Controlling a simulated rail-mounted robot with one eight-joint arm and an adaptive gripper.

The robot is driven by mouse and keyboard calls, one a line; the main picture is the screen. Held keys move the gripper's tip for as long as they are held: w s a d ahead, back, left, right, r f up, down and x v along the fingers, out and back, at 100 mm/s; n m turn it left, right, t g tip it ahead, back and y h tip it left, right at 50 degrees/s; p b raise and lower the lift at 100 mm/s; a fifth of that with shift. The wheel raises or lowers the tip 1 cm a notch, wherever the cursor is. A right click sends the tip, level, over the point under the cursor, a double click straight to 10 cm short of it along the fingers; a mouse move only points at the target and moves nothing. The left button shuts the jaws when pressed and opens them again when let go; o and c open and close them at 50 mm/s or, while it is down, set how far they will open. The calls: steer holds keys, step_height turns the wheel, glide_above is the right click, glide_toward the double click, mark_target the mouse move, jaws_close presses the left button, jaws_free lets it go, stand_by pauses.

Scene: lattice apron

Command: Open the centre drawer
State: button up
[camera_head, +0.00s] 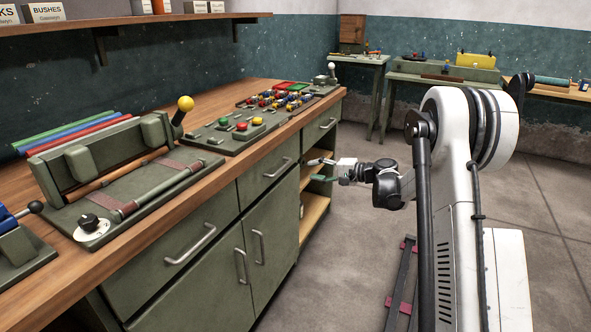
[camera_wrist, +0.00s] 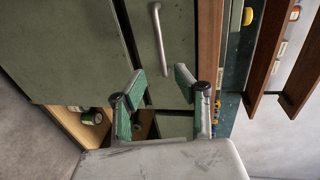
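The centre drawer (camera_head: 262,170) is a green-grey front with a silver bar handle (camera_head: 278,167), under the wooden worktop, above a pair of doors. It looks shut. The wrist view, turned on its side, shows a drawer front (camera_wrist: 178,75) with a handle (camera_wrist: 159,40), apparently the same one. My gripper (camera_head: 312,170) is to the right of the centre drawer in the head view, in front of the open shelves. In the wrist view my gripper (camera_wrist: 160,82) has its green-padded fingers spread apart with nothing between them. The handle lies beyond the fingertips, not touched.
A left drawer (camera_head: 180,250) and a right drawer (camera_head: 320,128) flank it, both apparently shut. Door handles (camera_head: 242,266) are below. Open shelves (camera_head: 314,210) hold cans (camera_wrist: 91,116). Fixtures and a button panel (camera_head: 235,128) stand on the worktop (camera_head: 215,98). Floor (camera_head: 335,270) before the cabinet is clear.

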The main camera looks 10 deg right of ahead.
mark_target(282, 168)
steer(key=b+x, duration=0.3)
steer(key=x, duration=1)
steer(key=shift+w+a, duration=0.15)
jaws_close()
